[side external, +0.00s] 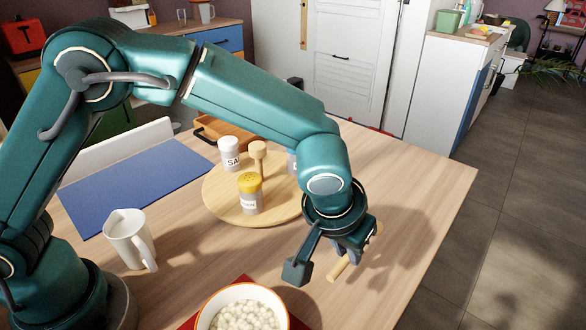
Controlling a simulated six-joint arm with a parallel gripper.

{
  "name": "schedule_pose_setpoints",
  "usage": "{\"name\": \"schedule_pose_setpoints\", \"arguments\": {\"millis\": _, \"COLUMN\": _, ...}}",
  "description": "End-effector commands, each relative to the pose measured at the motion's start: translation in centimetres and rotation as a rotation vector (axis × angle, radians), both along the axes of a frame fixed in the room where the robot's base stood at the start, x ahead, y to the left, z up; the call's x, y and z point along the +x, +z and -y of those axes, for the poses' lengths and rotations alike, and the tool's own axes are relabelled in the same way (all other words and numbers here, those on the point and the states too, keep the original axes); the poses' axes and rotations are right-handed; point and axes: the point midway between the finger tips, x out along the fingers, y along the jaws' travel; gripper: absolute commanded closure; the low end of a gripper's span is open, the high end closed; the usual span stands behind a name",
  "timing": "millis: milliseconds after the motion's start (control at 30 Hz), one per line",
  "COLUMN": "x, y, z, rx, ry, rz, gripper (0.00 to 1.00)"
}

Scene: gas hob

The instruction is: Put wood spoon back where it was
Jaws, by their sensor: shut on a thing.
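The wood spoon (339,271) is a pale wooden stick whose lower end shows below my gripper. A bit more pale wood shows on the far side of my gripper, and the middle is hidden by it. My gripper (348,252) is shut on the wood spoon, at the right part of the wooden table. The spoon is tilted in the picture. I cannot tell whether its lower end touches the table or hangs just above it.
A round wooden board (225,207) holds a salt shaker (230,156), a yellow-capped shaker (249,193) and a wooden tool (257,156). A white jug (130,240), a bowl (243,311) of white pieces and a blue mat (135,188) stand around. The table's right side is clear.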

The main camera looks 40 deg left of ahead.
Motion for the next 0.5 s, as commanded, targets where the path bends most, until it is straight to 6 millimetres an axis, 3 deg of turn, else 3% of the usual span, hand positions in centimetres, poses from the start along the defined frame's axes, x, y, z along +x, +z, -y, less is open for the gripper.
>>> {"name": "schedule_pose_setpoints", "arguments": {"millis": 300, "x": 0.0, "y": -3.7, "z": 0.1, "rx": 0.001, "ry": -0.002, "rz": -0.002, "gripper": 1.0}}
{"name": "schedule_pose_setpoints", "arguments": {"millis": 500, "x": 0.0, "y": -4.1, "z": 0.2, "rx": -0.003, "ry": -0.001, "rz": 0.0, "gripper": 1.0}}
